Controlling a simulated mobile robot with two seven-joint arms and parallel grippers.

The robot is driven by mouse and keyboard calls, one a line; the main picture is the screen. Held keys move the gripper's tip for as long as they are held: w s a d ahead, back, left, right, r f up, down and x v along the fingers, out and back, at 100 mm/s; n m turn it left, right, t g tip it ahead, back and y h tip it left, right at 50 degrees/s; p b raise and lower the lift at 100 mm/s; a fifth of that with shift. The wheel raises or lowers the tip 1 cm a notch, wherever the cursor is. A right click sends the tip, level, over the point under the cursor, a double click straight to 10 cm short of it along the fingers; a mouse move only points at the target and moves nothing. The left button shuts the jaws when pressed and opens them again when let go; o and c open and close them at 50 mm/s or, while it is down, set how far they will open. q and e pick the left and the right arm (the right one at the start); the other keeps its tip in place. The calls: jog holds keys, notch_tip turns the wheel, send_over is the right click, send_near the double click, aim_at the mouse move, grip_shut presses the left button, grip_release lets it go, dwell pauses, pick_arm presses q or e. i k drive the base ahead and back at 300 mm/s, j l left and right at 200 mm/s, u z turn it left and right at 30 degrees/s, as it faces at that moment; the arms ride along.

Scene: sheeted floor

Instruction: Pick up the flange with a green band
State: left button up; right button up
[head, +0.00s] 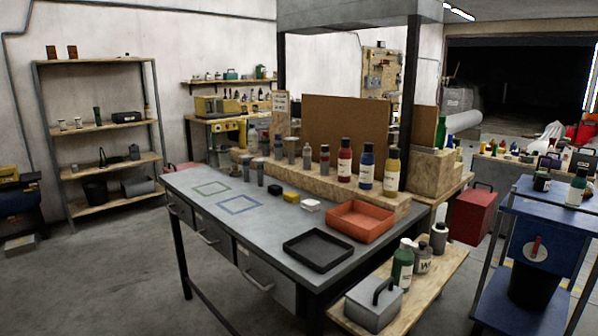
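A grey workbench (190,200) stands in the middle of the head view. Several small grey, flange-like pieces stand near its back edge, one of them upright with a wide top (257,172). A black item (275,189) lies to its right. I cannot make out a green band on any piece. A green square outline (210,188) and a blue square outline (239,205) are marked on the bench top, both empty. Neither of my grippers is in view.
A yellow block (291,195), a white block (310,205), a black tray (318,250) and an orange tray (360,220) sit on the bench. Bottles line the wooden riser (385,203) behind. A metal shelf (97,117) stands left. Open floor (110,265) lies at front left.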

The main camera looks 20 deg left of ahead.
aim_at(259, 162)
jog(key=i+j+z, duration=0.1)
jog(key=j+z, duration=0.65)
jog(key=j, duration=0.15)
jog(key=j+z, duration=0.35)
jog(key=j, duration=0.15)
jog(key=j+z, duration=0.15)
jog(key=j, duration=0.25)
jog(key=k+j+z, duration=0.1)
jog(key=j, duration=0.25)
jog(key=k+j, duration=0.1)
jog(key=j, duration=0.3)
jog(key=k+j, duration=0.1)
jog(key=j, duration=0.7)
jog(key=k+j, duration=0.15)
jog(key=j, duration=0.25)
jog(key=z, duration=0.05)
